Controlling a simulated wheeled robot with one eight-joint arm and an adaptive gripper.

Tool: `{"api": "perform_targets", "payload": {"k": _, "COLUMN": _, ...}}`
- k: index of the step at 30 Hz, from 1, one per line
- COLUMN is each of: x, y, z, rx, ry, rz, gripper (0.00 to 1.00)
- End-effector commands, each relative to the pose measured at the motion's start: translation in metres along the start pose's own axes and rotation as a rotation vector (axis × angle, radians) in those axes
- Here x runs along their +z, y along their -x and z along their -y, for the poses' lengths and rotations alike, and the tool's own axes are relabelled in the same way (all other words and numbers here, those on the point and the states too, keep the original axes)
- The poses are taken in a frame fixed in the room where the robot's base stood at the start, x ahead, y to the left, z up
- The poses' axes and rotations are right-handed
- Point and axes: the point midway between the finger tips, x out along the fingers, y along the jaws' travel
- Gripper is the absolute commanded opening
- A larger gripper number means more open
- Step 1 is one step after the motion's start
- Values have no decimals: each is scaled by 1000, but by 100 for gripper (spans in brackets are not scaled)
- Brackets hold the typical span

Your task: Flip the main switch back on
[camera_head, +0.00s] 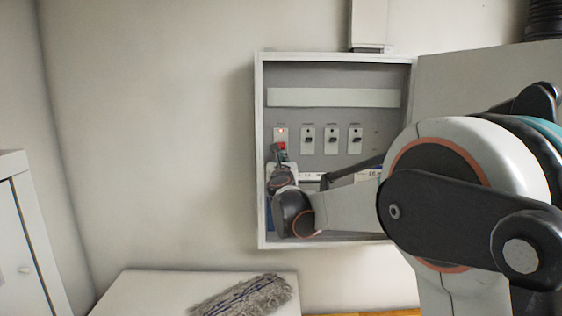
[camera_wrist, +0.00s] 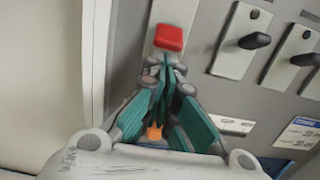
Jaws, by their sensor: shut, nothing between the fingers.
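The main switch with its red handle (camera_head: 282,146) is at the left of the switch row inside the open grey electrical cabinet (camera_head: 258,150). In the wrist view the red handle (camera_wrist: 170,37) stands out from a pale plate. My gripper (camera_wrist: 168,68) is shut and empty, with its fingertips right below the handle. I cannot tell whether they touch it. In the head view my gripper (camera_head: 279,156) is small and partly hidden by my wrist, which also covers the cabinet's lower left.
Several black-levered switches stand right of the main one, such as the nearest switch (camera_head: 308,140). The cabinet door (camera_head: 480,75) is swung open to the right. A white surface (camera_head: 140,290) with a grey shaggy mop head (camera_head: 245,295) lies below. A pale locker (camera_head: 20,240) stands far left.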

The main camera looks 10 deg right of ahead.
Motion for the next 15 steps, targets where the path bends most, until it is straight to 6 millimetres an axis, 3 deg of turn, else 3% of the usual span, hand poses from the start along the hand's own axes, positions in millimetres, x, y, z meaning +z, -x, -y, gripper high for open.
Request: {"api": "perform_targets", "payload": {"k": 15, "x": 4, "y": 3, "z": 0, "rx": 0, "ry": -2, "rz": -60, "gripper": 0}}
